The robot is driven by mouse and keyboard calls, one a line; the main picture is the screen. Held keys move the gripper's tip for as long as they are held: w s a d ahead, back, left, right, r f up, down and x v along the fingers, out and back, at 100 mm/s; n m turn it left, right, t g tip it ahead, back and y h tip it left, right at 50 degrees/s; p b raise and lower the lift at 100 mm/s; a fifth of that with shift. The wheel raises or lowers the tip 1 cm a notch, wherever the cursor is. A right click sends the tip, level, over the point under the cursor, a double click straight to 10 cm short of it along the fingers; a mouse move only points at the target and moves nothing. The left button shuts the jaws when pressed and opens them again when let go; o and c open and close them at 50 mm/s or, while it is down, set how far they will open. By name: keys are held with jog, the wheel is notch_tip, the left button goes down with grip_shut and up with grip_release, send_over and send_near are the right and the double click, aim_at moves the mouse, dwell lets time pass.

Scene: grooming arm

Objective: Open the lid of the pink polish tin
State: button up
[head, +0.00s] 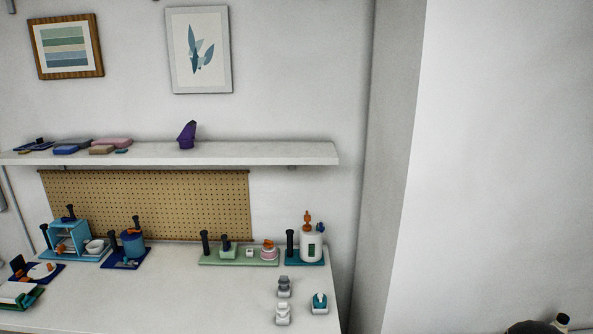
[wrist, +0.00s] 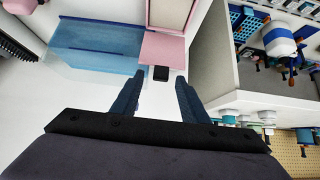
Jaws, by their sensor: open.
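A small round pink-and-white tin (head: 269,254) with an orange knob on top stands on the right part of a pale green tray (head: 210,261) in the head view. It is too small to tell how its lid sits. My gripper (wrist: 161,78) shows in the wrist view with its two dark fingers apart and nothing between them. The gripper is not clearly visible in the head view, and its distance from the tin cannot be told. Beyond the fingertips, the wrist view shows a pink block (wrist: 165,50) with a black tab, beside a translucent blue box (wrist: 95,45).
The tray also holds a black post (head: 205,243) and a green pot (head: 228,252). A white canister (head: 311,247) stands just right of it. Several small bottles (head: 283,313) stand in front. A shelf (head: 250,154) hangs above. The table's front middle (head: 190,300) is clear.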

jog(key=p+v, duration=0.4)
jog(key=v, duration=0.3)
dwell(0.3)
dwell(0.3)
jog(key=b+v, duration=0.1)
jog(key=v, duration=0.6)
dwell(0.3)
